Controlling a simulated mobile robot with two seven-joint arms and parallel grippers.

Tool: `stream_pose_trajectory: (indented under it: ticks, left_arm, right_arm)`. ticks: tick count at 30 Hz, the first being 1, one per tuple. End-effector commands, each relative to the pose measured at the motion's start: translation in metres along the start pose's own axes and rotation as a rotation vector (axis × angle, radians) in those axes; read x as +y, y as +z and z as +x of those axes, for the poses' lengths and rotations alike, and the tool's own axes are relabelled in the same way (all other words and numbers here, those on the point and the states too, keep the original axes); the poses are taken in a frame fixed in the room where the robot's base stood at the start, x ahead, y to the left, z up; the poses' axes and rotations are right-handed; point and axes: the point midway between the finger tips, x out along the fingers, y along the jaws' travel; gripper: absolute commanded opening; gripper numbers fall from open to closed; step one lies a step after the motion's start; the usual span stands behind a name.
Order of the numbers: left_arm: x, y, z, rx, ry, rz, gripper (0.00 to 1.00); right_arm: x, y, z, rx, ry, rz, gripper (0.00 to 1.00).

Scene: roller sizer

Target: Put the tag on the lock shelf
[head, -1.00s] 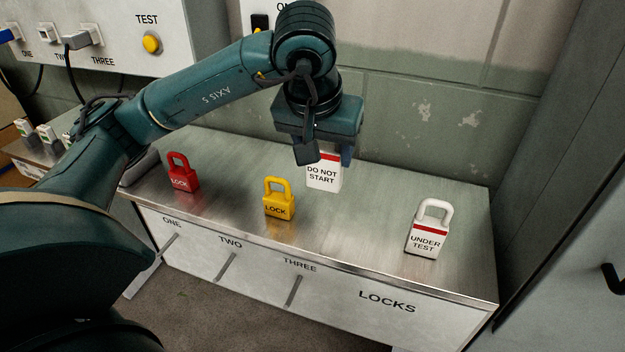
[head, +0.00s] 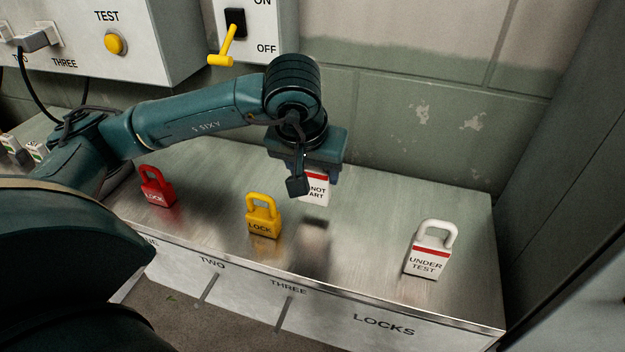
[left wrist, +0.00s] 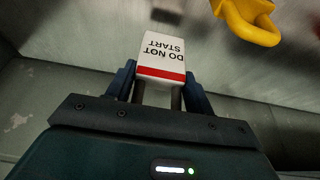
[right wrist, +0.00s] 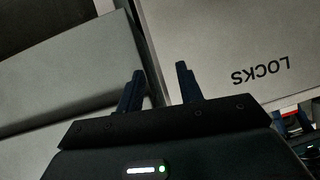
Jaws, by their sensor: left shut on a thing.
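The white tag (head: 318,190) with a red band reads DO NOT START; my wrist hides part of it in the head view. My left gripper (head: 312,176) is shut on it, and the tag hangs above the metal shelf top, over a dark reflection. In the left wrist view the tag (left wrist: 161,58) sits between the two fingers (left wrist: 160,85). The lock shelf (head: 375,265) is the steel top of the unit marked LOCKS. My right gripper (right wrist: 158,88) is open and empty in the right wrist view, near the LOCKS front.
On the shelf stand a red lock (head: 157,188), a yellow lock (head: 263,217) and a white UNDER TEST tag (head: 429,250). The shelf is clear between the yellow lock and UNDER TEST. Behind is a wall with a yellow-handled switch (head: 228,45) and a TEST button (head: 115,43).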

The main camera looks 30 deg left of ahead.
Motion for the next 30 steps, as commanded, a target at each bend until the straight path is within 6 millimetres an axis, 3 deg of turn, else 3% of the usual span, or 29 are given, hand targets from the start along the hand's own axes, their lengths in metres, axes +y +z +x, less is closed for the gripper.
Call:
stream_pose_trajectory:
  ticks: [6,16,17,24,30]
  left_arm:
    - [-0.001,0.011,0.026,-0.003,-0.001,0.0,0.28]
    - [0.0,0.013,0.031,0.0,-0.001,0.0,0.28]
    - [0.0,0.013,0.03,0.0,-0.001,0.0,0.53]
    - [0.0,0.012,0.029,-0.001,-0.001,0.0,0.73]
    - [0.0,0.012,0.029,-0.001,-0.001,0.0,0.74]
  right_arm:
    - [0.0,0.001,0.0,-0.003,0.0,-0.002,0.36]
    - [0.001,0.006,0.003,-0.002,-0.001,0.002,0.36]
    - [0.0,0.005,0.003,-0.002,-0.002,0.004,0.36]
    - [0.0,0.001,0.001,0.004,-0.002,0.004,0.36]
    - [0.0,0.0,0.001,0.007,-0.002,0.004,0.36]
